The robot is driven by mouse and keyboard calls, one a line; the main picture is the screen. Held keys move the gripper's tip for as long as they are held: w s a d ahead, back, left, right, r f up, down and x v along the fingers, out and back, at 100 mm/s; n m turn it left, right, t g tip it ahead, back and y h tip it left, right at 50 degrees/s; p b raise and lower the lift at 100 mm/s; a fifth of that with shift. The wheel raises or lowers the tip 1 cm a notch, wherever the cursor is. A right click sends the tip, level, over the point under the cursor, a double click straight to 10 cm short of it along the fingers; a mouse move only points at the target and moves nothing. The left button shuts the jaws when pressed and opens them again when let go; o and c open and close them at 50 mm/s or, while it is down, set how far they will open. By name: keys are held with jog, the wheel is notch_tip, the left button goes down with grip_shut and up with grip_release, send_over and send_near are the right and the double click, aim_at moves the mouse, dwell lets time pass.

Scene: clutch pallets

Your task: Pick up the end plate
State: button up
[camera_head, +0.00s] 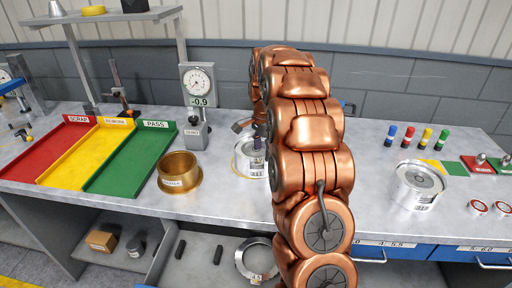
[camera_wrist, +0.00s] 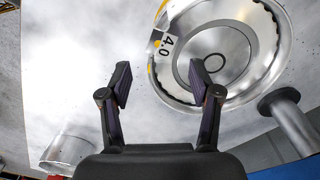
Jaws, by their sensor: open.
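In the wrist view a toothed metal ring (camera_wrist: 262,42) with a tag reading 4.0 lies in a round silver housing (camera_wrist: 183,103); I take the ring to be the end plate. My gripper (camera_wrist: 160,82) is open and empty, with its two dark fingers pointing toward the ring's near left side. The right fingertip overlaps the housing's edge in the picture; I cannot tell the height gap. In the head view the silver housing (camera_head: 246,160) stands on the bench, partly hidden behind my copper arm. Another ring (camera_head: 248,266), tagged 4.5, is on the lower shelf.
A brass ring (camera_head: 178,174) and a dial gauge (camera_head: 198,90) stand left of the housing. Red, yellow and green trays (camera_head: 130,165) are farther left. Another silver housing (camera_head: 418,186) and coloured pegs stand right. A dark-capped post (camera_wrist: 285,110) is close right of the fingers.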

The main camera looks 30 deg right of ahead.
aim_at(263, 160)
notch_tip(263, 160, down, 2)
jog(key=shift+f+p, duration=0.15)
jog(key=shift+p, duration=0.15)
jog(key=shift+f+b, duration=0.2)
jog(key=shift+b, duration=0.25)
dwell(0.4)
jog(key=shift+s+f, duration=0.1)
jog(key=c, duration=1.1)
grip_shut()
